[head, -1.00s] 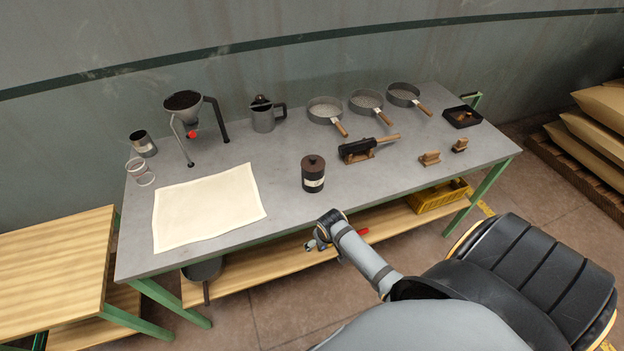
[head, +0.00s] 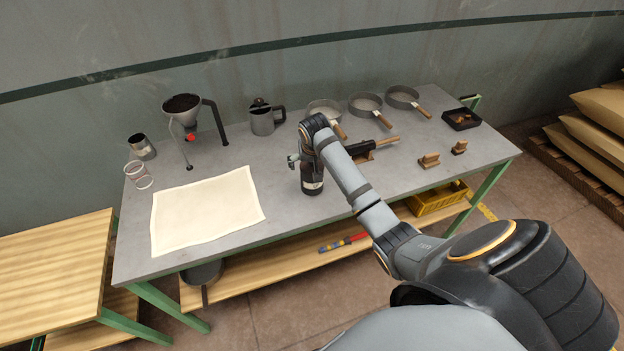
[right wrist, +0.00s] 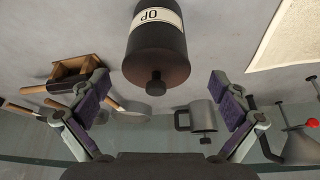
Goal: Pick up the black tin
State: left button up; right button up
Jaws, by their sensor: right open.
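The black tin (head: 312,184), a dark cylinder with a pale label, stands on the grey table near its front edge. My right gripper (head: 294,160) is beside and above it in the head view, partly covering its top. In the right wrist view the tin (right wrist: 156,52) shows large, with its round lid knob and a label, centred between the spread fingers of my right gripper (right wrist: 158,103). The fingers are open and do not touch it. My left gripper is not in view.
The grey table (head: 240,160) also holds a cream sheet (head: 205,210), a funnel stand (head: 183,105), a metal pot (head: 262,120), several pans (head: 366,104), a dark tool on a wooden rest (head: 362,150) and small wooden blocks (head: 429,161).

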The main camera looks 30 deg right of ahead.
jog(key=x, duration=0.2)
jog(key=shift+w+f, duration=0.1)
jog(key=shift+f, duration=0.15)
jog(key=x, duration=0.3)
jog(key=p+x, duration=0.1)
jog(key=x, duration=0.1)
jog(key=shift+d, duration=0.3)
jog(key=shift+c, duration=1.4)
jog(key=c, duration=1.1)
jog(key=shift+o, duration=0.2)
jog(key=shift+r, duration=0.15)
jog(key=shift+r, duration=0.35)
jog(key=s+r, duration=0.1)
jog(key=r, duration=0.1)
jog(key=s+r+b, duration=0.1)
jog(key=s+r, duration=0.1)
jog(key=r, duration=0.1)
jog(key=s+r, duration=0.2)
jog(key=r, duration=0.1)
jog(key=shift+d+b, duration=0.3)
jog(key=shift+d, duration=0.1)
jog(key=s+r, duration=0.4)
jog(key=s, duration=0.5)
jog(key=shift+d, duration=0.35)
